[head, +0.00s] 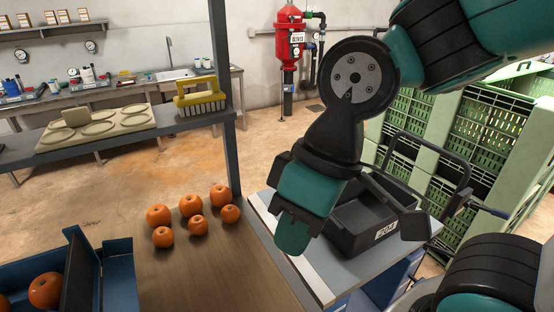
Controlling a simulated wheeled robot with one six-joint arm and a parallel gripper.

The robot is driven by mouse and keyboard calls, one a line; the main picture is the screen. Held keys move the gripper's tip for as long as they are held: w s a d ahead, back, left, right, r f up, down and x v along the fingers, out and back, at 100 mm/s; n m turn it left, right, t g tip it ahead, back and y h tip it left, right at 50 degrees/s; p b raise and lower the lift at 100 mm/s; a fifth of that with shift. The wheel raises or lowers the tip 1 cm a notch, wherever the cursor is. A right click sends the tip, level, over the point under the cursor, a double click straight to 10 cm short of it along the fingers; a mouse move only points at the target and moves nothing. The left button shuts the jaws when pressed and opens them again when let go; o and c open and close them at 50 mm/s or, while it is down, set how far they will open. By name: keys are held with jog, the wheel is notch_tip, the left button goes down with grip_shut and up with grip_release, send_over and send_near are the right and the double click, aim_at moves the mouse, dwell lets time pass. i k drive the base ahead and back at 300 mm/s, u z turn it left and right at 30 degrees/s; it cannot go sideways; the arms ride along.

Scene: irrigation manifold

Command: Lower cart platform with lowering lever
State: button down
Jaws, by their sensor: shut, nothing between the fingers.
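The cart platform (285,244) is a grey top with a pale edge strip, right of the wooden table, and bears a dark crate. A dark looped push handle (437,150) rises at the cart's far end. A short dark rod with a blue tip (490,209) sticks out to the right beside that handle; it looks like a lever, but I cannot tell if it is the lowering lever. My gripper (294,234) is shut and empty, in front of the crate and over the platform's left part in the picture. It is apart from the rod and hides part of the crate and platform.
The dark crate (378,229) carries a white label. Green stacked crates (480,130) stand behind the cart. Several orange fruits (190,205) sit on the wooden table (185,270), near a blue divided box (118,265). A dark post (222,100) rises at the table's edge. Open floor lies behind.

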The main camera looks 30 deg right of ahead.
aim_at(414, 279)
jog(key=u, duration=0.2)
jog(key=k, duration=1.3)
jog(key=z, duration=1.35)
jog(key=i, duration=0.5)
